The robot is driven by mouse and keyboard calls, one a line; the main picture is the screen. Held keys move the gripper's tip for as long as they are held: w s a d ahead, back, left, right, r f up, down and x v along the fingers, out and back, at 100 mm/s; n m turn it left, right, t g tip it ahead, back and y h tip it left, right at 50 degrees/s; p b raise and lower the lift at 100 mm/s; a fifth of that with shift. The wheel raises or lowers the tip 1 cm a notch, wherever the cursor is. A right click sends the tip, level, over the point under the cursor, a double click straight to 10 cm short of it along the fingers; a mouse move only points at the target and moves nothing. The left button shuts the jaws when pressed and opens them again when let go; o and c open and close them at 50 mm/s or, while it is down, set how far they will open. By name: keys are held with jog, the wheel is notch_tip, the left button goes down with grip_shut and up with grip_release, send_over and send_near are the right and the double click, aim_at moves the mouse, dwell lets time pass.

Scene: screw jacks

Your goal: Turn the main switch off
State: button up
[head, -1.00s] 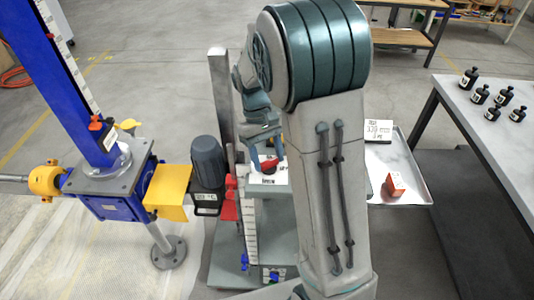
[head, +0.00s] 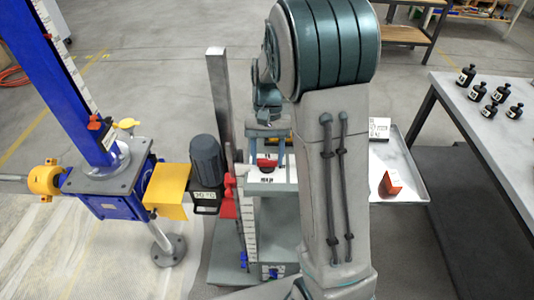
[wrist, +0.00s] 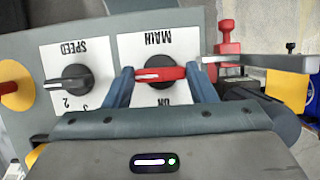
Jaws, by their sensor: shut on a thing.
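The main switch is a red bar-shaped knob (wrist: 160,74) on a white plate (wrist: 153,47) lettered MAIN and ON, upside down in the wrist view. The bar lies nearly level across the plate, with a white mark toward its left end. My gripper (wrist: 161,80) is shut on the knob, one blue-grey finger at each end. The word ON shows below the knob; any OFF mark is hidden. In the head view the red knob (head: 267,164) sits on the control box, with my gripper (head: 267,157) over it.
A black SPEED knob (wrist: 75,78) is left of the main switch in the wrist view. A yellow-ringed button (wrist: 14,86) lies farther left. A metal bar (wrist: 262,61) and red clamp are close on the right. The blue screw jack (head: 105,190) stands left in the head view.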

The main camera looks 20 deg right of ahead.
dwell(0.3)
jog(key=o, duration=1)
jog(key=shift+a, duration=0.1)
